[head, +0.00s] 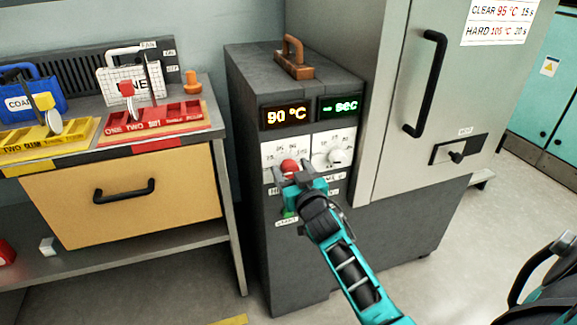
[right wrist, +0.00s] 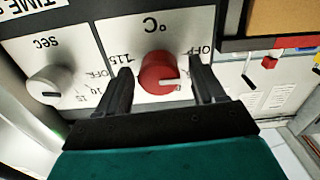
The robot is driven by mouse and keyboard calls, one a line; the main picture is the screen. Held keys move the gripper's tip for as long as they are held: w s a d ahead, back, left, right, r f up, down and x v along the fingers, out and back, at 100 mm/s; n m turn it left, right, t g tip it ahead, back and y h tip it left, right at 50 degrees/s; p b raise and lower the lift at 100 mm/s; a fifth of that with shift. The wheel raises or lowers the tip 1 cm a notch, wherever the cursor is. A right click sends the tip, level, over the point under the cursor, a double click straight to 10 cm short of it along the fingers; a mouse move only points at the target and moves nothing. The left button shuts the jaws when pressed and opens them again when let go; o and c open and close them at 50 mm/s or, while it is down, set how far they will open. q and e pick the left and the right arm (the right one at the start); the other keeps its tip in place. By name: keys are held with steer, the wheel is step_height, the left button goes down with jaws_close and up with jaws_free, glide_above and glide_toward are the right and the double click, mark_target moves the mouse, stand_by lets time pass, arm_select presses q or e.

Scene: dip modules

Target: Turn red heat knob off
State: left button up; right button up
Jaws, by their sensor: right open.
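The red heat knob (head: 289,166) sits on the white panel of the grey control box, below an orange display (head: 287,115) reading 90 °C. In the right wrist view the red knob (right wrist: 160,73) shows a pale pointer mark on its face, with "OFF" and "115" printed around it. My right gripper (head: 293,172) is at the knob. Its two fingers are open, one on each side of the knob; I cannot tell whether they touch it. My left gripper is not in view.
A grey-white seconds knob (head: 336,157) sits beside the red one, under a green "- SEC" display (head: 339,107). A tall cabinet (head: 379,100) with a black handle stands right of the box. A bench (head: 123,193) with red and yellow trays stands left.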

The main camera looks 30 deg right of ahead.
steer(key=shift+c, duration=0.7)
steer(key=c, duration=0.9)
steer(key=shift+r+n, duration=0.2)
steer(key=shift+n, duration=0.2)
steer(key=shift+n+p, duration=0.45)
steer(key=shift+n, duration=0.45)
steer(key=o, duration=1)
steer(key=shift+f, duration=0.1)
steer(key=shift+o, duration=0.2)
